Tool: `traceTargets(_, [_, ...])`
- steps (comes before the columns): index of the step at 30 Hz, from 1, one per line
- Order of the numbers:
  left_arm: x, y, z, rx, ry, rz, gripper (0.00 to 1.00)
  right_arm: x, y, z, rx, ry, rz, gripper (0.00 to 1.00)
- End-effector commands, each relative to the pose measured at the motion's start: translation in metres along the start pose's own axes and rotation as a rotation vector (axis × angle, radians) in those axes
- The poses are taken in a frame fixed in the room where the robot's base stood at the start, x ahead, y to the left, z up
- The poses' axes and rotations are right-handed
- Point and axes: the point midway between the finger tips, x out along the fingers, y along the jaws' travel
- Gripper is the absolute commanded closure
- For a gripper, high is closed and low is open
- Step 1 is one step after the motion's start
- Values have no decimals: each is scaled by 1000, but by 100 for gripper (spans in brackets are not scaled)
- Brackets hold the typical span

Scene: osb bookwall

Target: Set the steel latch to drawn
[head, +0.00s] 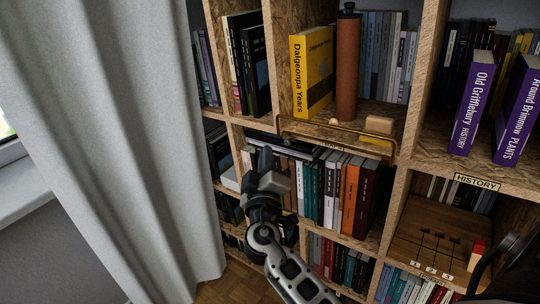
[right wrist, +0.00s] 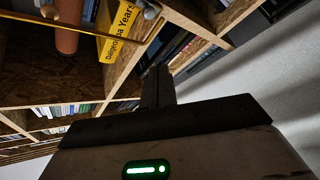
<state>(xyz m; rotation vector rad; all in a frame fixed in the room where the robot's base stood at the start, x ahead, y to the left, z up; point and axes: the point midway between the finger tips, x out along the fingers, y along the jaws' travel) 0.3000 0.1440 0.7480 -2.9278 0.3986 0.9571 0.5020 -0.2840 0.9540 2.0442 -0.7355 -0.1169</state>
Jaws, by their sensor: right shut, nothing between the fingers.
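I cannot make out a steel latch for certain. A brass-coloured rail (head: 335,136) runs along the front of the middle shelf. A small metal fitting (right wrist: 150,13) shows at one end of the rail in the right wrist view. My right gripper (head: 262,158) is shut and empty, in front of the lower book row, below and left of the rail's left end. Its closed fingers also show in the right wrist view (right wrist: 157,85), apart from the fitting. My left gripper is not in view.
A yellow book (head: 312,72), a brown cylinder (head: 347,68) and a wooden block (head: 380,125) stand behind the rail. A slotted wooden panel (head: 425,235) sits lower right. Purple books (head: 475,100) stand upper right. A grey curtain (head: 110,130) hangs at left.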

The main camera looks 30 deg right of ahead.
Motion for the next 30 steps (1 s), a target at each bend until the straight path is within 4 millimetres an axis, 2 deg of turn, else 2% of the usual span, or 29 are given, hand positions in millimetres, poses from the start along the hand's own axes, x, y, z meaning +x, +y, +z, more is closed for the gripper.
traceTargets(3, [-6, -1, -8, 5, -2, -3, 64, 28, 4, -3, 0, 0, 3, 100])
traceTargets(11, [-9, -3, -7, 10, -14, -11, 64, 82, 4, -2, -1, -2, 2, 100])
traceTargets(12, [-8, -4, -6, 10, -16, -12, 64, 75, 1, 10, -6, -4, -3, 100])
traceTargets(18, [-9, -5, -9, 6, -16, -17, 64, 66, 1, 32, -2, -2, -2, 100])
traceTargets(30, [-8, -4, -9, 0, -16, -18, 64, 63, 0, 38, 1, -1, 0, 100])
